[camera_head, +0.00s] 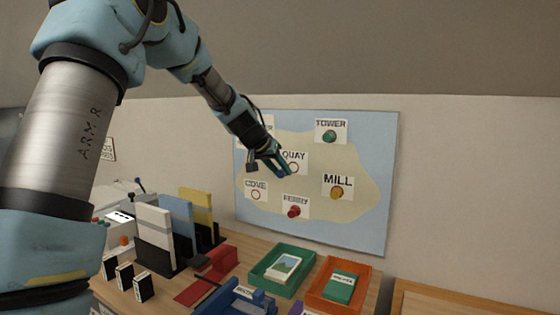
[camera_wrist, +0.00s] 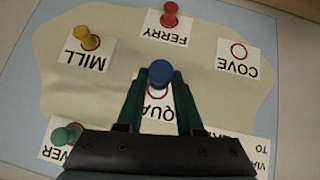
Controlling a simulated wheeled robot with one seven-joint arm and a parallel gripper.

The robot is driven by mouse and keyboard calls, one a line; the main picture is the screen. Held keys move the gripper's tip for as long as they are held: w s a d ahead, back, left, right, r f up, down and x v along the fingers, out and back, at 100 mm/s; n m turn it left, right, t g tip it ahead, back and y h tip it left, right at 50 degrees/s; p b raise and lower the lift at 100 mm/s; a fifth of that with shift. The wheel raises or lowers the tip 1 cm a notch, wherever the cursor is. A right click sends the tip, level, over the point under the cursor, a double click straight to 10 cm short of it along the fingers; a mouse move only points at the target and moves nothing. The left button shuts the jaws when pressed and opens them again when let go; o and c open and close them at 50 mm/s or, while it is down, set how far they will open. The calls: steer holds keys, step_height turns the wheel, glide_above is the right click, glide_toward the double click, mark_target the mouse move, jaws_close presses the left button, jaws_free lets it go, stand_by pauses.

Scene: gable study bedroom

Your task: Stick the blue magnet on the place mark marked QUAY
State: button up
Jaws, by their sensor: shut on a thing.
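My gripper (camera_wrist: 160,92) is shut on the blue magnet (camera_wrist: 160,72), which sticks out between the fingertips in the wrist view. In the head view the gripper (camera_head: 284,171) is in front of the map board at the QUAY label (camera_head: 294,156). The QUAY label also shows in the wrist view (camera_wrist: 158,112), partly covered by the magnet and fingers. I cannot tell whether the magnet touches the board.
The map board (camera_head: 372,220) also bears a green magnet (camera_head: 329,137) at TOWER, a yellow magnet (camera_head: 337,192) at MILL and a red magnet (camera_head: 293,211) at FERRY. The COVE ring (camera_head: 256,195) is empty. Below stand a green tray (camera_head: 256,276), an orange tray (camera_head: 318,296) and several upright books.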

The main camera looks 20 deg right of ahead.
steer(key=shift+w+d+p, duration=0.8)
steer(key=shift+d+p, duration=0.2)
steer(key=shift+p, duration=0.1)
steer(key=shift+w+d+p, duration=0.75)
steer(key=shift+d+p, duration=0.2)
steer(key=shift+p, duration=0.15)
steer(key=shift+w+d, duration=0.25)
steer(key=shift+d, duration=0.05)
steer(key=o, duration=1.1)
steer(key=shift+c, duration=0.2)
steer(key=s+a+b, duration=0.2)
steer(key=b, duration=0.1)
steer(key=shift+a+f, duration=0.15)
steer(key=shift+a, duration=0.2)
steer(key=shift+s+a+b, duration=1.2)
steer(key=shift+a+b, duration=0.2)
steer(key=shift+b, duration=0.45)
